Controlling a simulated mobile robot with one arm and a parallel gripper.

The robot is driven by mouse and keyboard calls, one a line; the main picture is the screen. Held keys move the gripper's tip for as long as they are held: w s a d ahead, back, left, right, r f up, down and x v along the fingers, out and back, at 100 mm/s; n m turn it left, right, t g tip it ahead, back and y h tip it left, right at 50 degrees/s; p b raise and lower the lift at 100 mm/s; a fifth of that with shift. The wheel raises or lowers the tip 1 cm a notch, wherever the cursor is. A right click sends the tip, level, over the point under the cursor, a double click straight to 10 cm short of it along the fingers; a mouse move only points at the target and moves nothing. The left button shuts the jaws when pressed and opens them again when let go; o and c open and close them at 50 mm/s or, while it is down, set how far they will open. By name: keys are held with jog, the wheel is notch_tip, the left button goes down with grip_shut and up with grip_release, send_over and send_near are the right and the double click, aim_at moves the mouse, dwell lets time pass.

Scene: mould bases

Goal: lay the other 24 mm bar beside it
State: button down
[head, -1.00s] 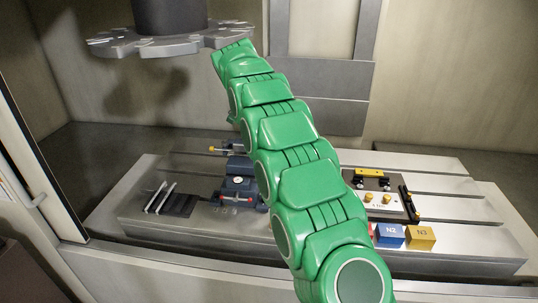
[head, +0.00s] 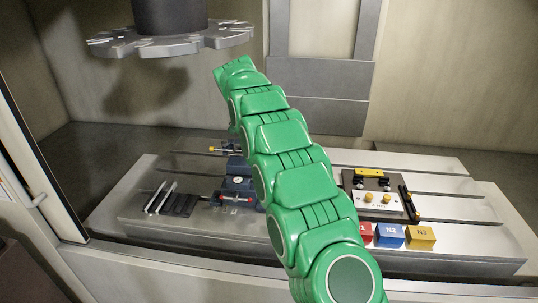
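Two thin light-coloured bars (head: 160,197) lie side by side, slanted, at the left end of the machine table. Next to them is a dark slotted block or rack (head: 182,205). I cannot read any size on the bars, so which is 24 mm cannot be told. A dark blue vise-like fixture (head: 238,186) with red and yellow ends stands in the middle, partly hidden by my green arm. My arm rises from the bottom right and bends at the upper left. My gripper is not seen; the arm hides whatever is behind it.
A light plate with brass knobs (head: 375,203) sits at the right, with a yellow-topped dark piece (head: 371,174) behind it and a black bar-like piece (head: 408,203) beside it. Red (head: 365,232), blue (head: 390,236) and yellow (head: 421,238) blocks line the front. A tool carousel (head: 170,43) hangs above.

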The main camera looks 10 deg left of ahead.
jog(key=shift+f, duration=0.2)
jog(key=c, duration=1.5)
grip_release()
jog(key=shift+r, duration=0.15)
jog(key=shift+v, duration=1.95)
